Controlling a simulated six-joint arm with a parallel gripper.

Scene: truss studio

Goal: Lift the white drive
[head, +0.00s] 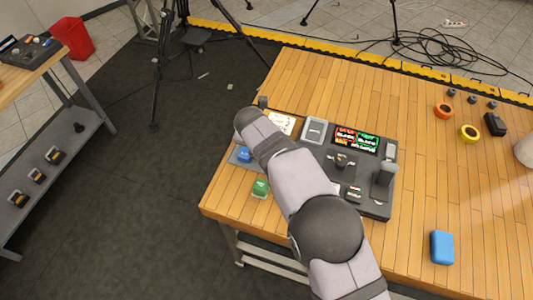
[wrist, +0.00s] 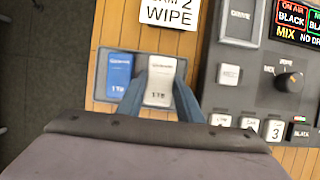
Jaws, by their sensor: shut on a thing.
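The white drive (wrist: 162,72), marked 1TB, is in the wrist view, upper middle. My gripper (wrist: 161,84) is shut on it, one finger on each long side. The blue drive (wrist: 118,76) lies just left of it, in a shallow blue-grey tray (wrist: 103,58). The white drive shows over the tray's right part; I cannot tell whether it touches the tray. In the head view my arm hides the gripper and the white drive, while the blue drive also shows (head: 244,155).
A dark switcher panel (head: 372,204) with buttons and lit screens stands close on the right. A white "WIPE" card (wrist: 170,14) lies behind the tray. A blue box (head: 442,247) is at the right front.

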